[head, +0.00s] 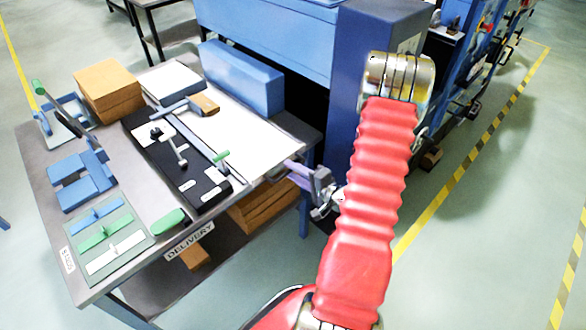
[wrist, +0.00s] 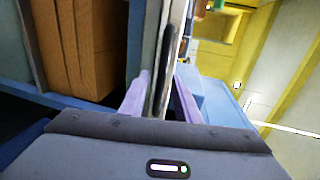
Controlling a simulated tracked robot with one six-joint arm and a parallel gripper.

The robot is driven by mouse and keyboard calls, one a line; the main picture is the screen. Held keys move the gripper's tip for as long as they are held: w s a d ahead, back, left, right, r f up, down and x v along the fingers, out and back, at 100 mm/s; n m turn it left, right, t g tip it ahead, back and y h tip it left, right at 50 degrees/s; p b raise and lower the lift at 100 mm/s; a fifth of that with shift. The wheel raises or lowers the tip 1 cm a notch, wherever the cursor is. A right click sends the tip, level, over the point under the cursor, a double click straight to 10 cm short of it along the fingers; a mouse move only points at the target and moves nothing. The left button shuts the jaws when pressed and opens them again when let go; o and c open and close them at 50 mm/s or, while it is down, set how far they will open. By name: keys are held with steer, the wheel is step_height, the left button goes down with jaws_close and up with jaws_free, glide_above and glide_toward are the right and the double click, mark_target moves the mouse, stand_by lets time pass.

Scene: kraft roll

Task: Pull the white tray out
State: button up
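The white tray (head: 262,138) appears as a broad flat white surface on the right part of the grey table, with its front right edge near my gripper. My gripper (head: 289,166) is at that edge, coming in from the right. In the wrist view my gripper's (wrist: 160,95) two purple fingers stand apart, one on each side of a thin pale edge with a dark slot-like strip (wrist: 170,45). I cannot tell whether this edge is the tray's or the table's. A gap shows beside the right finger; contact on the left is unclear.
A black board (head: 180,165) with tools lies left of the tray, and a brown-headed mallet (head: 204,104) lies at its back. A long blue block (head: 242,78) stands behind. Brown boxes (head: 262,205) sit on the lower shelf. A blue-grey column (head: 375,30) stands right of the table.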

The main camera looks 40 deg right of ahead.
steer(key=shift+x, duration=0.75)
jaws_close()
